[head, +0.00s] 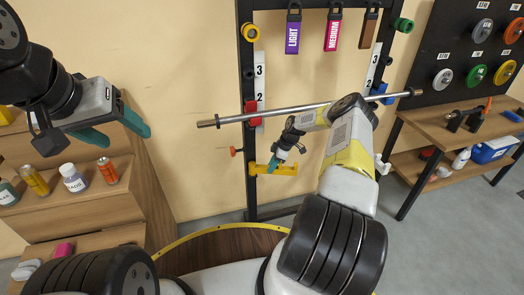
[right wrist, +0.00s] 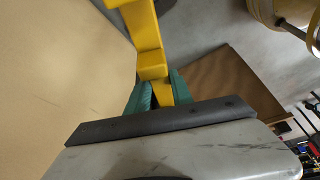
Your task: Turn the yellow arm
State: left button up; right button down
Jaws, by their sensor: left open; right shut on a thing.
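The yellow arm (head: 288,170) juts to the right from the left upright of the squat rack (head: 249,120), below the barbell. My right gripper (head: 274,163) is at the yellow arm, near the upright. In the right wrist view, the green fingers of my right gripper (right wrist: 160,92) are on both sides of the yellow arm (right wrist: 146,38), shut on it. My left gripper (head: 117,130) is open and empty at the left, above the wooden shelf unit, far from the rack. The far end of the yellow arm is partly close to my wrist.
A steel barbell (head: 300,110) lies across the rack just above my right gripper. Cans and bottles stand on the wooden shelf unit (head: 60,213) at left. A workbench (head: 440,127) with tools stands at right.

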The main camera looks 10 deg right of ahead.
jog(key=shift+d, duration=0.1)
jog(key=c, duration=1.1)
grip_release()
jog(key=shift+r, duration=0.2)
jog(key=s+d, duration=0.1)
jog(key=d, duration=0.3)
jog(key=s+d, duration=0.1)
jog(key=d, duration=0.2)
jog(key=s+d, duration=0.2)
jog(key=d, duration=0.2)
jog(key=shift+s+d+r, duration=0.1)
jog(key=shift+d+r, duration=0.2)
jog(key=shift+c, duration=0.3)
